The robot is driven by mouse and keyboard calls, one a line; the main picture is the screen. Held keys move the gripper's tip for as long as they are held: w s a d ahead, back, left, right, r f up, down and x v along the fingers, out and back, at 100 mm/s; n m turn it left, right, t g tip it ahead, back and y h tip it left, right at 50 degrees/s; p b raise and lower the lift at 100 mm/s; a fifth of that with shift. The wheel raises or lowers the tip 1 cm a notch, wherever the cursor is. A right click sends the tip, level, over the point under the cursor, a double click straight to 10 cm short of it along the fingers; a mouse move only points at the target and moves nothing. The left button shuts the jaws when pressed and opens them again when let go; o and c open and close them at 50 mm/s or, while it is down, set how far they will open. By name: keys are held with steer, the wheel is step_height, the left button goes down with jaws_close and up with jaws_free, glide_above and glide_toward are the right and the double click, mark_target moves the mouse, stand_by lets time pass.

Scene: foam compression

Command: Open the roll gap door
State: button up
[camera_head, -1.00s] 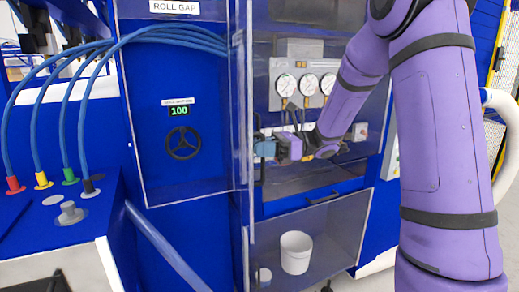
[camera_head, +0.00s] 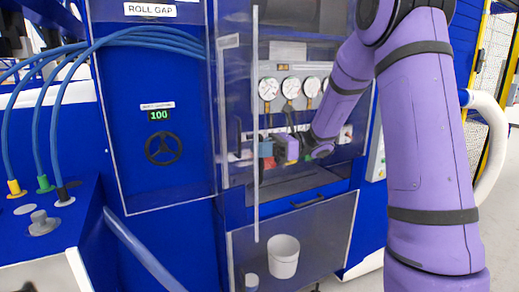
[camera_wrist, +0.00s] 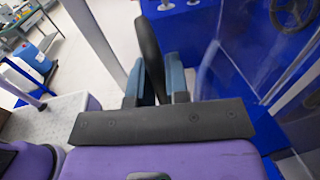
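The ROLL GAP label (camera_head: 150,9) sits above a blue bay with a black handwheel (camera_head: 163,149) and a display reading 100. A clear door panel (camera_head: 236,75) with a pale free edge stands out at an angle on the bay's right side. In the wrist view, a dark upright handle (camera_wrist: 150,50) runs between the two blue-grey fingers of my gripper (camera_wrist: 156,82), which appear closed on it. The clear panel shows to their right. In the head view my gripper (camera_head: 270,154) is beside the panel's free edge; its grip is too small to make out.
Pressure gauges (camera_head: 290,87) lie behind the gripper. A clear lower compartment holds a white bucket (camera_head: 284,256). Blue hoses (camera_head: 60,100) run across the left. A white ribbed hose (camera_head: 490,150) curves beside my arm on the right.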

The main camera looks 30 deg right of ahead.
steer(key=o, duration=0.4)
steer(key=shift+s, duration=0.1)
steer(key=shift+d, duration=0.1)
steer(key=d, duration=0.3)
steer(key=s+d, duration=0.1)
steer(key=d, duration=0.6)
steer(key=shift+s+d, duration=0.25)
steer(key=shift+s, duration=0.15)
